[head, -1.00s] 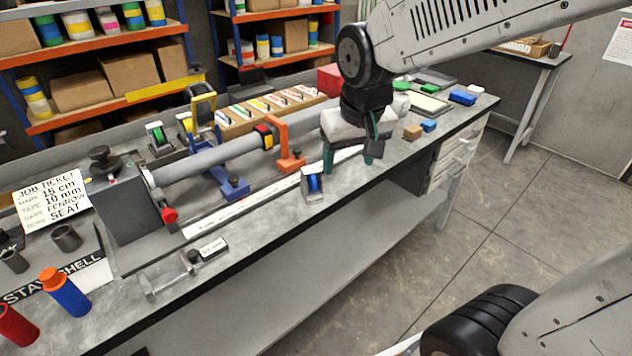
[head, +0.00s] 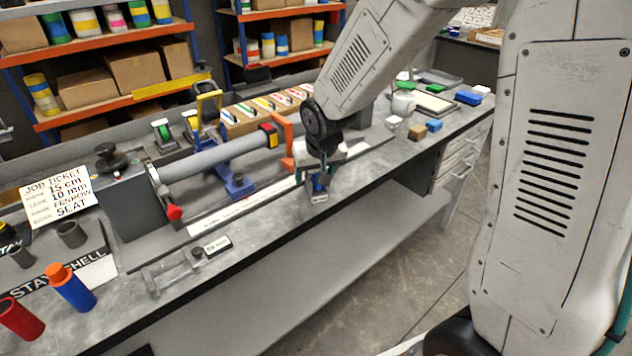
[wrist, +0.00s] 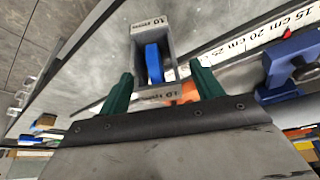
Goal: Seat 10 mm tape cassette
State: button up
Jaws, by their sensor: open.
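The tape cassette (head: 319,194), a grey housing with a blue roll, stands near the bench's front edge. In the wrist view the same cassette (wrist: 137,45) carries "10" labels on its ends. My gripper (head: 319,174) is just above it, pointing down, and partly hides it in the head view. In the wrist view my gripper (wrist: 162,84) is open, its green fingers on either side of the cassette's near end, with gaps visible. A job ticket (head: 57,196) reads 15 cm, 10 mm, SEAT.
A long grey tube (head: 210,160) runs along the bench, with a blue support (head: 238,185) and an orange bracket (head: 284,140). A ruler strip (head: 240,207) lies in front. A green-roll cassette (head: 163,131) stands behind. Small blocks (head: 417,132) sit to the right.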

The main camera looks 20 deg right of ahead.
jog(key=shift+w+f, duration=0.1)
jog(key=shift+f, duration=0.15)
jog(key=c, duration=1.2)
jog(key=shift+r, duration=0.1)
